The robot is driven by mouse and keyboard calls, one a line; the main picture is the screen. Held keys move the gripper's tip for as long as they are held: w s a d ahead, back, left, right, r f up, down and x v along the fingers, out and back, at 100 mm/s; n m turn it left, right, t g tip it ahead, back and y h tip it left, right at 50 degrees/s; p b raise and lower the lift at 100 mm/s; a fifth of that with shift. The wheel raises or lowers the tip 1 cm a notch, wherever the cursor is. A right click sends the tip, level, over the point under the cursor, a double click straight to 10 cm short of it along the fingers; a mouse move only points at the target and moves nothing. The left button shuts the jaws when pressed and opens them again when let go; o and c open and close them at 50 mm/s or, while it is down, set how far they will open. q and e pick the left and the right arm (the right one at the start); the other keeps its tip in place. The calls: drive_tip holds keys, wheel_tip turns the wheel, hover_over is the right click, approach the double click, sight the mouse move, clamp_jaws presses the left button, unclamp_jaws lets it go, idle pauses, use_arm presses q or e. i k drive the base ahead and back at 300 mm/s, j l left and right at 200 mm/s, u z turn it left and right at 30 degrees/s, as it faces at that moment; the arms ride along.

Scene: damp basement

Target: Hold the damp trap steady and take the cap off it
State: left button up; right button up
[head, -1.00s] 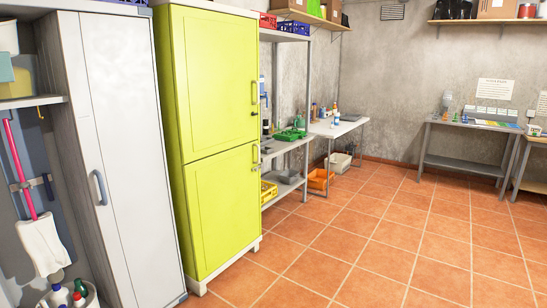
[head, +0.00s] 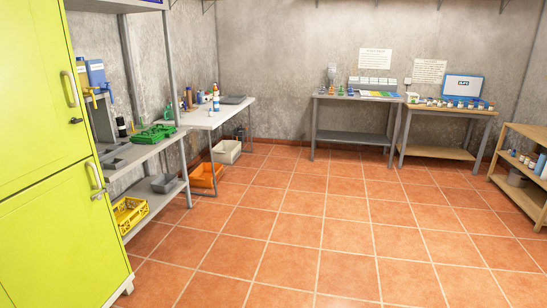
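Neither of my grippers is in view. I cannot make out a damp trap or its cap for certain; the items on the tables are too small to tell. A white table (head: 222,117) on the left carries several bottles, one of them white and blue (head: 216,98). A grey table (head: 350,137) at the back wall carries a clear upright item (head: 332,75), small coloured flasks and papers. A wooden table (head: 440,152) to its right carries a blue case (head: 462,86) and a row of small containers.
A yellow-green cabinet (head: 40,150) stands close on the left, beside a grey shelf (head: 150,150) with a green item (head: 155,134) and a yellow crate (head: 130,214). An orange bin (head: 204,175) and a pale bin (head: 227,151) sit on the floor. A low wooden shelf (head: 525,145) stands right. The tiled floor (head: 310,225) is clear.

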sight(217, 105)
drive_tip(key=i+z, duration=0.1)
drive_tip(key=i, duration=4.4)
drive_tip(key=l, duration=0.1)
